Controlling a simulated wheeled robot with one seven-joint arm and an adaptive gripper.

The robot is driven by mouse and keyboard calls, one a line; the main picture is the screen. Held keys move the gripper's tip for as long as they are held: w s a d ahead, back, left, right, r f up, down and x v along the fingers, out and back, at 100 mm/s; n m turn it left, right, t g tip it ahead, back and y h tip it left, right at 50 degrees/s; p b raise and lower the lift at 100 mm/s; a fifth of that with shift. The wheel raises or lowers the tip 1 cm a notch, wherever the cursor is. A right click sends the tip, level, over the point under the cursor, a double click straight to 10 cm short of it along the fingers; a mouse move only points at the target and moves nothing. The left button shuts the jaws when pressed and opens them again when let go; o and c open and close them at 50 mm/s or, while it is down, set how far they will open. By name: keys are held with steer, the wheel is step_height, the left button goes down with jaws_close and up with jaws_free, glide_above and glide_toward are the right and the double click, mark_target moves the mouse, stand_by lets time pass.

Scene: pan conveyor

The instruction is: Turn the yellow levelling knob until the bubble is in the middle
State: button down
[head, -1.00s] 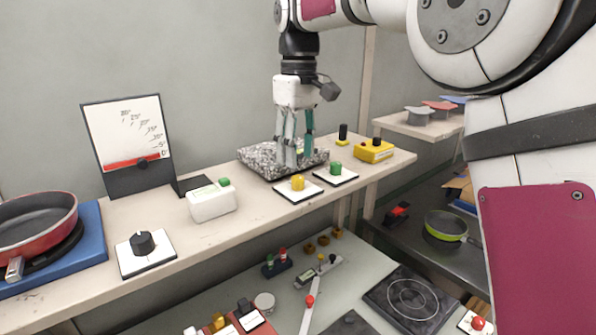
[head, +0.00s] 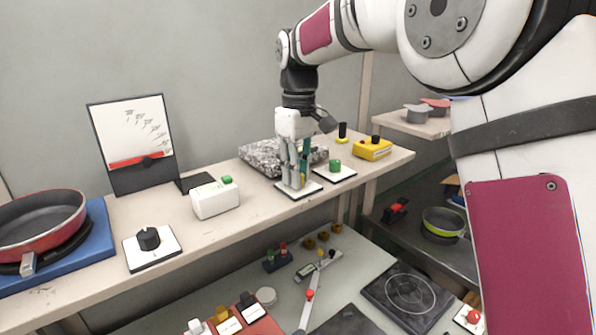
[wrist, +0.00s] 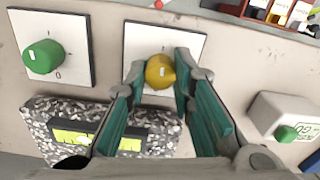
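The yellow levelling knob (wrist: 160,71) stands on a white square plate (wrist: 190,45); in the head view my gripper largely hides it. My gripper (wrist: 158,72) points down over the plate, one finger on each side of the knob. The fingers look spread, with a narrow gap at the knob's left side; firm contact cannot be made out. The speckled stone block (wrist: 40,115) behind the knob carries a yellow-green vial (wrist: 70,138) in a dark frame. My left finger crosses part of the vial, and the bubble's exact place is unclear.
A green knob (head: 335,165) on its own white plate stands close beside the yellow one. A white box with a green button (head: 215,199) stands left along the shelf. A yellow box (head: 372,149) is to the right. The shelf's front edge is close to the plates.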

steer(key=shift+m, duration=1.6)
steer(key=c, duration=1.4)
jaws_free()
steer(key=shift+o, duration=0.2)
steer(key=shift+r, duration=0.1)
step_height(320, 180, up, 12)
